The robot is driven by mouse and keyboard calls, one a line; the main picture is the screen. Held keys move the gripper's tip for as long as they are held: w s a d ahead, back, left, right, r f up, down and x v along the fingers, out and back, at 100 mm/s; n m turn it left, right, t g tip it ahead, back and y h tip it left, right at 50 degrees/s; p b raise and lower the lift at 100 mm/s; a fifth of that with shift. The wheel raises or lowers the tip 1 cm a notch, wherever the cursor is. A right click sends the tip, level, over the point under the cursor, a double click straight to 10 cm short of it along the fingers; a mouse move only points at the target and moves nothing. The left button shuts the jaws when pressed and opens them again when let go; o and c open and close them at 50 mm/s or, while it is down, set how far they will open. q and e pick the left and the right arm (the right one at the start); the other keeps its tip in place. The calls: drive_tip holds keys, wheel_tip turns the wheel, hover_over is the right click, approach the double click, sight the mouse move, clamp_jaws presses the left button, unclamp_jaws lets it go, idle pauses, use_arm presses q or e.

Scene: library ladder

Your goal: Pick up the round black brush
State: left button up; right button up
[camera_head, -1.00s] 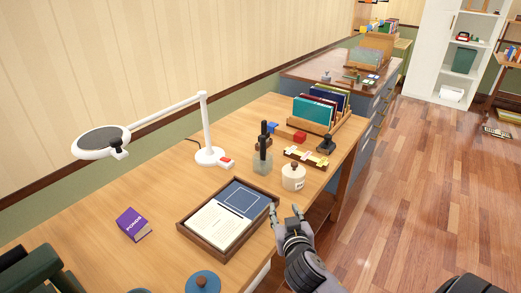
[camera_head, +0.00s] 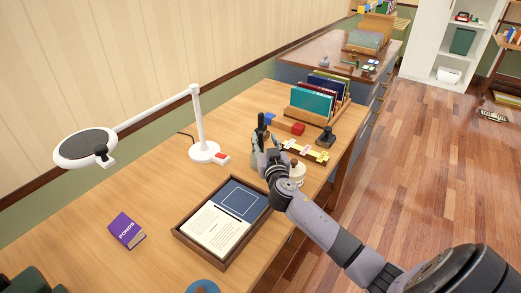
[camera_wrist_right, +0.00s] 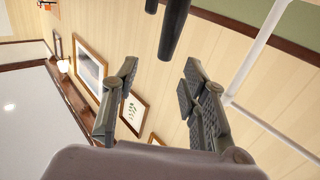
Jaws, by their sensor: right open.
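A black brush (camera_head: 260,120) stands upright in the small glass jar (camera_head: 255,158) on the wooden desk, beside the lamp base. Its lower part and much of the jar are hidden behind my right gripper (camera_head: 263,145). In the right wrist view two dark rounded handles show: a longer one (camera_wrist_right: 174,28) and a short piece (camera_wrist_right: 151,5) at the top edge. I cannot tell which is the round brush. My right gripper (camera_wrist_right: 160,78) is open and empty, its fingers on either side below the longer handle. My left gripper is not in view.
A white lidded pot (camera_head: 298,172) stands close under my right arm. The desk lamp (camera_head: 203,150), document tray (camera_head: 228,212), card strip (camera_head: 305,150), black stamp (camera_head: 326,138) and book rack (camera_head: 318,100) surround the jar.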

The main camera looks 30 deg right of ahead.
sight(261, 135)
drive_tip(key=p+x, duration=0.1)
drive_tip(key=x, duration=0.3)
drive_tip(key=shift+w+a+f, duration=0.1)
drive_tip(key=shift+w+f, duration=0.1)
drive_tip(key=shift+w, duration=0.55)
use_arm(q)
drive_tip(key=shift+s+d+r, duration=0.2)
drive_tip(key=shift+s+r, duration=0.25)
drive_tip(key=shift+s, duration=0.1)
use_arm(e)
drive_tip(key=c, duration=0.4)
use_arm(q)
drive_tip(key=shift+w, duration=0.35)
use_arm(e)
clamp_jaws()
